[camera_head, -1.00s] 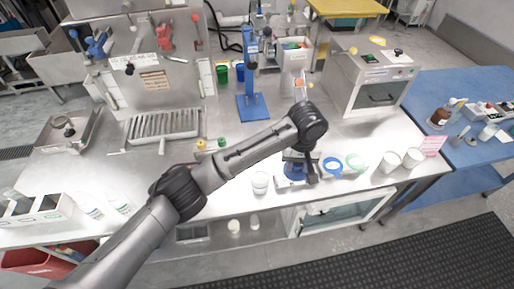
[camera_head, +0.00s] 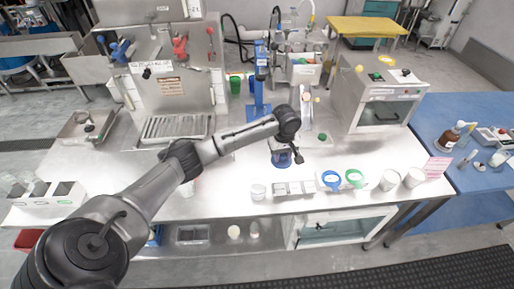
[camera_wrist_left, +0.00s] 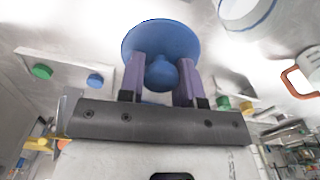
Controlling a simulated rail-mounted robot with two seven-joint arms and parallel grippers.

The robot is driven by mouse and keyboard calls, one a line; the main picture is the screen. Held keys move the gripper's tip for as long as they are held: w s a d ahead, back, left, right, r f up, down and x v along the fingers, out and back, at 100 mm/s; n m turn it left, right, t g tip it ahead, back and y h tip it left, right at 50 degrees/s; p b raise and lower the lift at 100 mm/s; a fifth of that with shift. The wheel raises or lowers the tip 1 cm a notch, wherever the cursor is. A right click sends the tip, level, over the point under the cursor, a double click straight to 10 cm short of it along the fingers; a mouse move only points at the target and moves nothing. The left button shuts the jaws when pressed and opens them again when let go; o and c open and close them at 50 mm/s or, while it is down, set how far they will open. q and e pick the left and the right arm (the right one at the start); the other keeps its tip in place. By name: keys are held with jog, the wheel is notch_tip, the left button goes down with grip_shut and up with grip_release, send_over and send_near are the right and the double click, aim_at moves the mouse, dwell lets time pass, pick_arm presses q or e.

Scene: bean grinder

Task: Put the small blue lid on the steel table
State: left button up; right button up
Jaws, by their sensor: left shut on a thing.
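The small blue lid (camera_wrist_left: 160,38) is a round blue disc with a blue knob. My left gripper (camera_wrist_left: 160,80) is shut on the knob between its two purple fingers in the left wrist view. In the head view my left gripper (camera_head: 284,146) points down over the middle of the steel table (camera_head: 225,185), with the blue lid (camera_head: 283,160) below it. Part of the lid is hidden by the gripper. I cannot tell whether the lid touches the steel surface. My right gripper is not in view.
Near the front edge stand a clear jar (camera_head: 258,191), a grey-white rack (camera_head: 294,188), a blue ring-rimmed item (camera_head: 332,181), a green one (camera_head: 354,178) and two white cups (camera_head: 389,180). A blue stand (camera_head: 259,110) is behind. Steel is bare left of the jar.

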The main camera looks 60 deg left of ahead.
pick_arm(q)
jog(key=b, duration=0.3)
send_over(257, 164)
notch_tip(257, 164, down, 7)
jog(key=shift+a+r, duration=0.1)
jog(key=shift+f+b, duration=0.3)
jog(key=shift+f, duration=1.7)
jog(key=shift+f, duration=0.1)
jog(key=o, duration=0.9)
notch_tip(257, 164, up, 12)
jog(key=p, duration=0.2)
jog(key=shift+p, duration=0.4)
